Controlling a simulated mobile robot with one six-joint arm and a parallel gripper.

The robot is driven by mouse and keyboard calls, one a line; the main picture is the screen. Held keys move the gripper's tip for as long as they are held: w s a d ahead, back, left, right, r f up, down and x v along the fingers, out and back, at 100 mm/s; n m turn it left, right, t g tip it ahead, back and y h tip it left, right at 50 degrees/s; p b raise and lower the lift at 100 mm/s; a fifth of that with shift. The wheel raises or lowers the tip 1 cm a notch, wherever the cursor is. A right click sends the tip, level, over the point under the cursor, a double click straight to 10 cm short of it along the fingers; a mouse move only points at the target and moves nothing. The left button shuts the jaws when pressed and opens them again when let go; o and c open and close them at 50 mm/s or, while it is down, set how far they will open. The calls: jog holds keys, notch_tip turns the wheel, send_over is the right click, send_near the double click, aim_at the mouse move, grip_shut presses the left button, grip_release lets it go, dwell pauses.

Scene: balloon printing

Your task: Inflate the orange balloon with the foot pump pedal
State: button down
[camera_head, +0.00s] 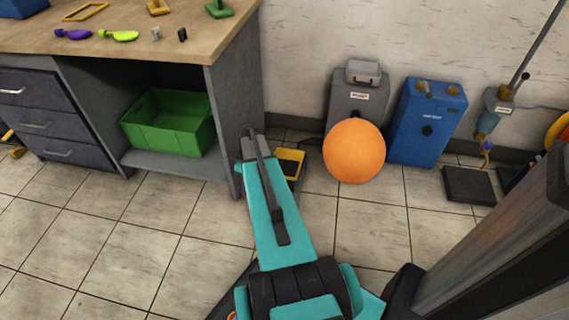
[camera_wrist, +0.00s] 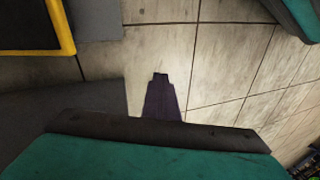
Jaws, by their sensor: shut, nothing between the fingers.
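The orange balloon (camera_head: 355,155) is round and swollen, in front of a grey labelled pump box (camera_head: 358,98) by the wall. The foot pedal (camera_head: 290,163), black with a yellow rim, lies on the floor left of the balloon, partly hidden behind my arm. The pedal also shows at the upper left of the wrist view (camera_wrist: 36,24). My gripper (camera_head: 254,143) is beside the pedal, to its left in the head view; its shut fingers (camera_wrist: 160,80) hold nothing. Whether it touches the pedal cannot be told.
A blue box (camera_head: 428,122) stands right of the grey one, with a dark flat pad (camera_head: 469,185) on the floor further right. At left is a workbench (camera_head: 130,32) bearing purple and green deflated balloons; a green crate (camera_head: 168,122) sits underneath. The front left floor is clear.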

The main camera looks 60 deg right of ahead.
jog(key=shift+n+t, duration=0.4)
jog(key=shift+t, duration=0.3)
jog(key=d+r, duration=0.2)
jog(key=d, duration=0.2)
jog(key=s+d+r, duration=0.1)
jog(key=d+r, duration=0.1)
jog(key=d, duration=0.2)
jog(key=d+r, duration=0.2)
jog(key=d, duration=0.2)
jog(key=shift+s+d, duration=0.3)
jog(key=s+d+r, duration=0.2)
jog(key=d+r, duration=0.1)
jog(key=d, duration=0.3)
jog(key=s+d+r+n+t, duration=0.1)
jog(key=s+d+r, duration=0.2)
jog(key=d, duration=0.2)
jog(key=shift+d+r+h, duration=0.3)
jog(key=shift+d+r, duration=0.05)
jog(key=shift+r, duration=0.05)
jog(key=shift+f, duration=0.1)
jog(key=b, duration=0.6)
send_over(284, 169)
jog(key=f, duration=0.7)
jog(key=d+f, duration=0.1)
jog(key=f, duration=0.3)
jog(key=shift+w+f, duration=0.1)
jog(key=shift+f, duration=0.1)
jog(key=shift+a+f+b, duration=0.4)
jog(key=shift+f, duration=0.4)
